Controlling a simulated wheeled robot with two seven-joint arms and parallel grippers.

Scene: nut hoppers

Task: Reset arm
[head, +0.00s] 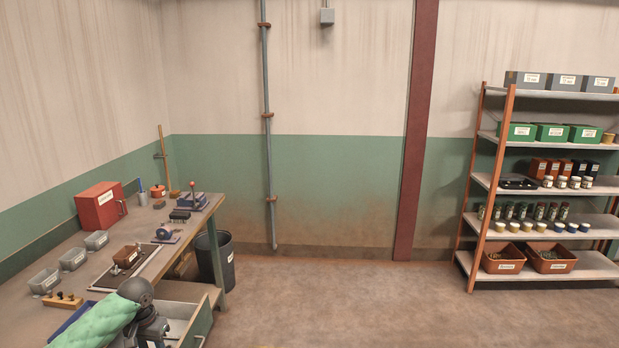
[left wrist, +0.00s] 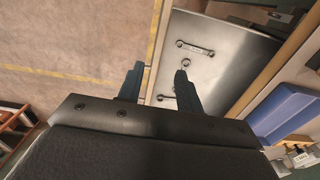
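My left gripper (left wrist: 160,82) shows in the left wrist view with its two dark fingers apart and nothing between them. My right gripper shows in neither view.
An open drawer (head: 203,325) sticks out under the workbench. Grey bins (head: 73,259), a brown hopper (head: 127,256) and a red box (head: 101,206) stand on top. A dark bin (head: 215,262) stands beyond. A loaded shelf (head: 545,185) is at right; the middle floor is clear.

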